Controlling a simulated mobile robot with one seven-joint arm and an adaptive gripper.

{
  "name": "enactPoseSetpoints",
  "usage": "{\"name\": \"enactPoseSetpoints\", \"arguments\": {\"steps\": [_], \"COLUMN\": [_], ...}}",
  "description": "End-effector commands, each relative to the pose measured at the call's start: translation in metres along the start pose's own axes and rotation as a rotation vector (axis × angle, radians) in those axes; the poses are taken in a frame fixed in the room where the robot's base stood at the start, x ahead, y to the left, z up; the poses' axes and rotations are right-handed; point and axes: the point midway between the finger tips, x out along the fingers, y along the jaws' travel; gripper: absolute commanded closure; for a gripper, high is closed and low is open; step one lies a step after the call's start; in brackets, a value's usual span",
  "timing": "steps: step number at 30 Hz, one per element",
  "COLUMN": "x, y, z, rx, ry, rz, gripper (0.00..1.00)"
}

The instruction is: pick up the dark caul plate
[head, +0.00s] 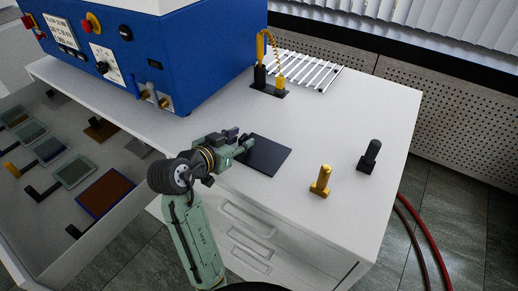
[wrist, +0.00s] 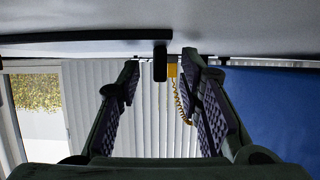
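The dark caul plate (head: 266,156) is a flat, near-black square on the white cabinet top in the head view. My gripper (head: 238,142) is low over the top at the plate's far left edge. In the wrist view my gripper (wrist: 162,64) is open, its two fingers wide apart. A dark flat strip (wrist: 85,38), which looks like the plate edge-on, runs in from the left there. A black upright block (wrist: 160,62) shows between the fingertips; I cannot tell whether it is part of the plate or whether the fingers touch it.
A blue press (head: 170,55) stands at the back left. Behind the plate are a black stand with a yellow coiled-cord tool (head: 262,60) and a slatted rack (head: 308,72). A yellow post (head: 321,182) and a black post (head: 370,156) stand right. An open drawer holds several plates.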

Motion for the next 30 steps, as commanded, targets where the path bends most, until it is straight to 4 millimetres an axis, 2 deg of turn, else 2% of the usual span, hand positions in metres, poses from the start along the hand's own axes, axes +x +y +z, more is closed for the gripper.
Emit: {"name": "enactPoseSetpoints", "arguments": {"steps": [5, 20, 30], "x": [0.0001, -0.0003, -0.0003], "y": [0.0000, 0.0000, 0.0000], "z": [0.0003, 0.0000, 0.0000], "rx": [0.000, 0.000, 0.000], "ry": [0.000, 0.000, 0.000], "rz": [0.000, 0.000, 0.000], "gripper": [0.67, 1.00, 1.00]}}
